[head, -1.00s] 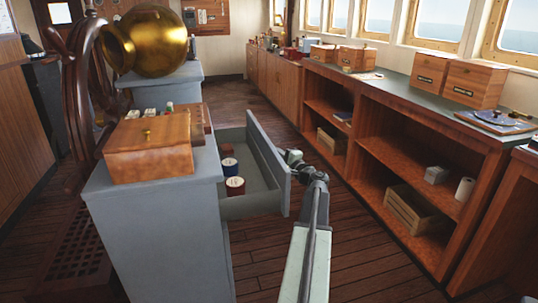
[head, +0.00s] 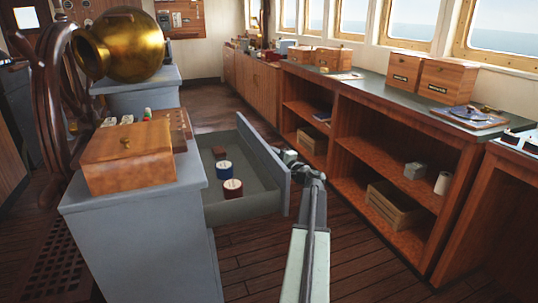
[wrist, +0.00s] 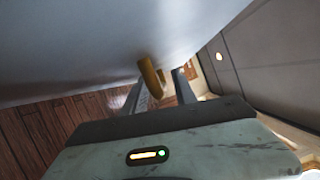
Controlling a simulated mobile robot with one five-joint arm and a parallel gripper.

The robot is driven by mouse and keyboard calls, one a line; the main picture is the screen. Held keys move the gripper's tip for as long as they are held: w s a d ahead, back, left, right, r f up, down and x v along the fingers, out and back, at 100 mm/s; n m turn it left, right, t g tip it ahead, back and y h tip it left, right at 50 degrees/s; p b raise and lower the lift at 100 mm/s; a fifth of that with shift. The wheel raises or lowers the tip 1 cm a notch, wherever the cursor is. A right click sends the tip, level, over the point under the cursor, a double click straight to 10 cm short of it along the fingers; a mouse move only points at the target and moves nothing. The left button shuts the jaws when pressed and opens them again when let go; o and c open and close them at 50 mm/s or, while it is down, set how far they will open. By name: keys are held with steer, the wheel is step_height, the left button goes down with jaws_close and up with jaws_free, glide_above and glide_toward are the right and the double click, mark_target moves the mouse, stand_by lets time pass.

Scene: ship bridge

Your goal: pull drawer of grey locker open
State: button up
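The grey locker (head: 140,240) stands at left in the head view. Its drawer (head: 283,190) is pulled well out to the right, with its inside showing. A blue round tin (head: 223,168) and a red round tin (head: 233,189) sit in it. My gripper (head: 290,158) is at the outer face of the drawer front; its fingers are mostly hidden there. In the wrist view, a brass handle (wrist: 150,76) sits between the fingers of my gripper (wrist: 160,88), which looks shut on it. The grey drawer front (wrist: 90,50) fills the upper left.
A wooden box (head: 128,160) and a brass vessel (head: 125,45) stand at left near the ship's wheel (head: 45,90). A long wooden shelf unit (head: 385,165) runs along the right.

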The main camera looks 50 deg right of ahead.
steer(key=shift+s, duration=0.1)
steer(key=s+a, duration=0.1)
steer(key=s, duration=0.6)
steer(key=shift+s+a+f, duration=0.15)
steer(key=shift+s+f, duration=0.1)
